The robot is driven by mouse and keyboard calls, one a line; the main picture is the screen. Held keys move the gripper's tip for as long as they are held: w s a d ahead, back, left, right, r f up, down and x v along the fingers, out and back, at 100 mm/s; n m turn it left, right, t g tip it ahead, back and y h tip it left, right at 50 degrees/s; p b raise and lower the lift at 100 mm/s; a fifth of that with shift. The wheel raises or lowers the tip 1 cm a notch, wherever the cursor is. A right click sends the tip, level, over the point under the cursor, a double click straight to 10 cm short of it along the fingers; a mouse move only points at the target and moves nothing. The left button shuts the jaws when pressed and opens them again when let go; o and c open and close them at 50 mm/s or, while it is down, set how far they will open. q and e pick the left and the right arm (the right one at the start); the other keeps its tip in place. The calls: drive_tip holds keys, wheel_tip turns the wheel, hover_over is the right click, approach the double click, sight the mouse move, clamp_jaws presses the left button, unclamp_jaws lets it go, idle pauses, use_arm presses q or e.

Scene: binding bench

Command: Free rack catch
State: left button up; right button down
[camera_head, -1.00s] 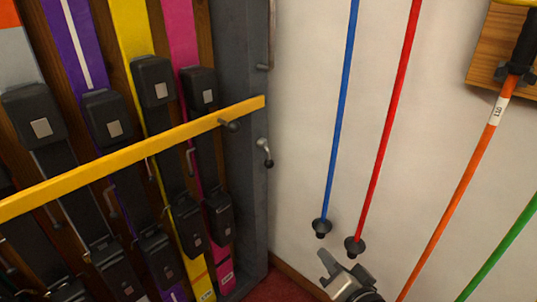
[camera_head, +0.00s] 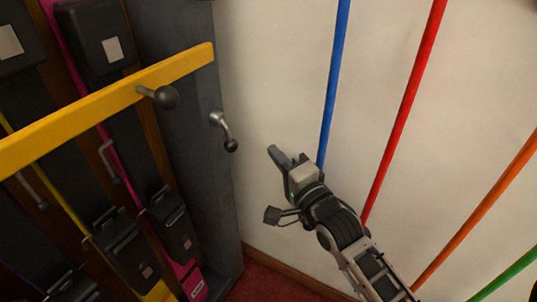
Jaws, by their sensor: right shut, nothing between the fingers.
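The rack catch (camera_head: 224,130) is a small bent metal lever with a dark ball end, on the grey side post of the ski rack. It slants down to the right. A yellow bar (camera_head: 100,110) crosses the front of the skis and ends at the post, with a dark round knob (camera_head: 165,97) near its end. My right gripper (camera_head: 279,157) is shut and empty, pointing up and left. It is to the right of the catch and a little lower, apart from it in the picture. My left gripper is not in view.
The grey rack post (camera_head: 180,60) borders the white wall (camera_head: 270,60). A blue pole (camera_head: 335,80), a red pole (camera_head: 410,95), an orange pole (camera_head: 480,215) and a green pole (camera_head: 510,275) stand at right. My right arm covers part of the poles' area. Dark red floor shows below.

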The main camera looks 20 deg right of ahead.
sight(227, 135)
drive_tip(key=w+a+b, duration=0.1)
drive_tip(key=w+b, duration=0.1)
drive_tip(key=w, duration=0.7)
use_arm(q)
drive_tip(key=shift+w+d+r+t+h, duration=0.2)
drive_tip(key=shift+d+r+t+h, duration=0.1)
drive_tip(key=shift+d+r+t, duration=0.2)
use_arm(e)
drive_tip(key=shift+s+a, duration=0.65)
drive_tip(key=shift+a, duration=0.3)
drive_tip(key=shift+s+a, duration=0.6)
drive_tip(key=shift+a, duration=0.3)
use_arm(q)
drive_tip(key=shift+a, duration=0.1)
